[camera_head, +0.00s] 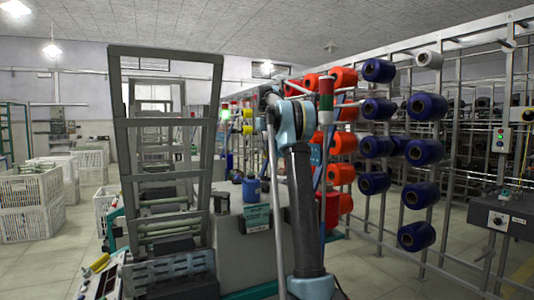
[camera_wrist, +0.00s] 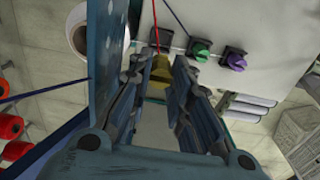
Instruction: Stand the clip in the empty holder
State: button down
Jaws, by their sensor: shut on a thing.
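In the wrist view my gripper (camera_wrist: 161,73) has its two fingers closed around a yellow clip (camera_wrist: 158,68), with a red thread running up from it. A dark square holder (camera_wrist: 165,39) lies just beyond the clip and shows no clip in it. To its right a green clip (camera_wrist: 200,49) and a purple clip (camera_wrist: 236,61) stand in similar dark holders. Whether the yellow clip touches anything below is hidden by the fingers. In the head view my arm stands in front of the machine, and the gripper and clips cannot be made out.
Red bobbins (camera_wrist: 10,126) show at the left edge. In the head view a grey frame (camera_head: 165,55) rises left of my arm, and a bobbin rack (camera_head: 385,200) stands right.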

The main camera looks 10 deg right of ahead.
jog(key=shift+w+f, duration=0.15)
jog(key=shift+f, duration=3.3)
jog(key=shift+s, duration=0.2)
jog(key=shift+f, duration=1.95)
jog(key=c, duration=1.4)
grip_release()
jog(key=shift+r, duration=0.1)
